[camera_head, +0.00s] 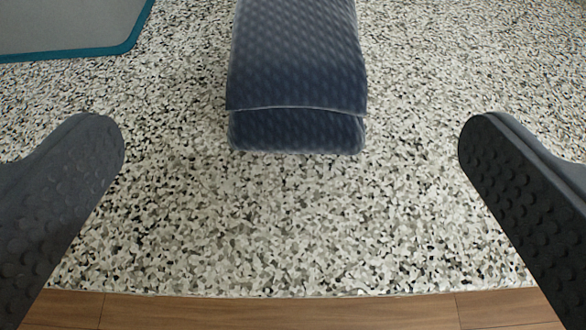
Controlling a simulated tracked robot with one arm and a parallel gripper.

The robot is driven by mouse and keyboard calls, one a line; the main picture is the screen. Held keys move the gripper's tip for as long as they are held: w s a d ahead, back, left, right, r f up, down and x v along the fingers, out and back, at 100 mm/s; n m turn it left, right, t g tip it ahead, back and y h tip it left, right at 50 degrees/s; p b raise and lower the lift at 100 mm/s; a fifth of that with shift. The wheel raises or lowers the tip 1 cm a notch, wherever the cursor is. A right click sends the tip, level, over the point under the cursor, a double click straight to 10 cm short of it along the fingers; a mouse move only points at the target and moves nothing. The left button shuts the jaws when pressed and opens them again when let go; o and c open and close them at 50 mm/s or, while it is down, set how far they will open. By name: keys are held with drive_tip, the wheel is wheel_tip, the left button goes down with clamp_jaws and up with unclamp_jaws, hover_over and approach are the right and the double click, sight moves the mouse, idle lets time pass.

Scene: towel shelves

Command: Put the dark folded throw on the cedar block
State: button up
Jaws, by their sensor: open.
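The dark folded throw (297,60) is navy blue with a woven pattern. It lies flat on a speckled black-and-white surface, with its folded end facing me and its far end cut off by the top of the view. My gripper (291,140) is open, with one dark textured finger at each side of the picture. The throw lies between and beyond the fingertips, touching neither. The cedar block is not seen for certain.
The speckled surface (290,230) is clear around the throw and ends at a front edge. Brown wood planks (280,310) show below that edge. A grey thing with a teal rim (75,53) lies at the upper left.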

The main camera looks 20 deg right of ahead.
drive_tip(key=shift+s+a+r, duration=0.1)
drive_tip(key=shift+s+r, duration=0.05)
drive_tip(key=shift+s, duration=0.25)
